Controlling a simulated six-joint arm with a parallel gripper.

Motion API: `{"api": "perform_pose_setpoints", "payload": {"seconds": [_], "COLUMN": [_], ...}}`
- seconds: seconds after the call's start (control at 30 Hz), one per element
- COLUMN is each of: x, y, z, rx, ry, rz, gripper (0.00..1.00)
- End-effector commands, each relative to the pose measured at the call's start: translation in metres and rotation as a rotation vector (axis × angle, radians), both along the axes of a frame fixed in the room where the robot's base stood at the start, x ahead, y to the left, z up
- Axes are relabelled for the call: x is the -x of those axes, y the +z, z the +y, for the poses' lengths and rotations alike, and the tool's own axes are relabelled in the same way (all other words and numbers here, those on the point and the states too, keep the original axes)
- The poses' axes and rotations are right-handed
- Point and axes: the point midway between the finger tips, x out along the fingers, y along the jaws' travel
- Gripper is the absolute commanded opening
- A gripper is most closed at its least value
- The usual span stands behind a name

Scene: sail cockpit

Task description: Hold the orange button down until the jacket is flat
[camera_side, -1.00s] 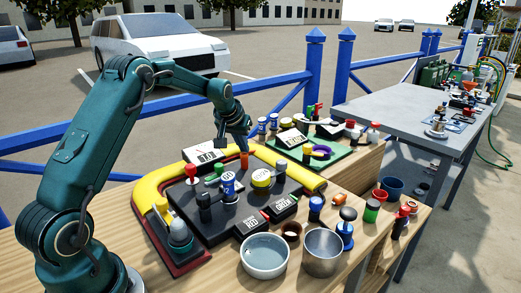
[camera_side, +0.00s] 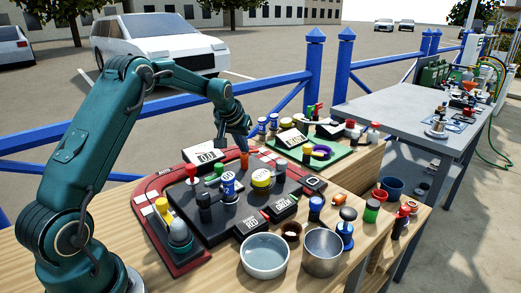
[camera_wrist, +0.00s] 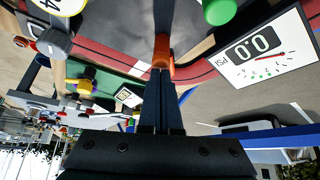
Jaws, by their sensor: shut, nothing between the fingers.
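The orange button (camera_side: 244,160) stands at the back edge of the black panel (camera_side: 215,225). In the wrist view the orange button (camera_wrist: 162,50) is straight ahead of my fingertips. My gripper (camera_side: 247,144) is shut and empty, pointing down with its tips at the button's top. The wrist view shows the fingers of my gripper (camera_wrist: 163,75) together, seeming to touch the button. No yellow inflated tube shows around the panel. The jacket's place there is a flat dark red band (camera_side: 150,190). The gauge (camera_side: 204,155) stands behind the panel, and the gauge (camera_wrist: 257,45) reads 0.0 PSI in the wrist view.
A red-knobbed lever (camera_side: 190,170), a blue-and-white cylinder (camera_side: 228,187) and a yellow round part (camera_side: 261,178) stand on the panel near the button. A white bowl (camera_side: 265,256) and a metal cup (camera_side: 323,251) stand in front. A blue rail (camera_side: 60,140) runs behind.

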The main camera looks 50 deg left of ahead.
Motion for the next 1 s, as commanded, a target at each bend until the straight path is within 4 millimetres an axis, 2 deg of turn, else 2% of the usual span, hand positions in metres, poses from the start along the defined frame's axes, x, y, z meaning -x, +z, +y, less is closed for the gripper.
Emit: {"api": "perform_pose_setpoints", "payload": {"seconds": [0.17, 1.0], "x": [0.001, 0.000], "y": [0.002, 0.064], "z": [0.000, 0.000], "rx": [0.002, 0.000], "ry": [0.000, 0.000], "rz": [0.003, -0.001], "gripper": [0.00, 0.00]}}
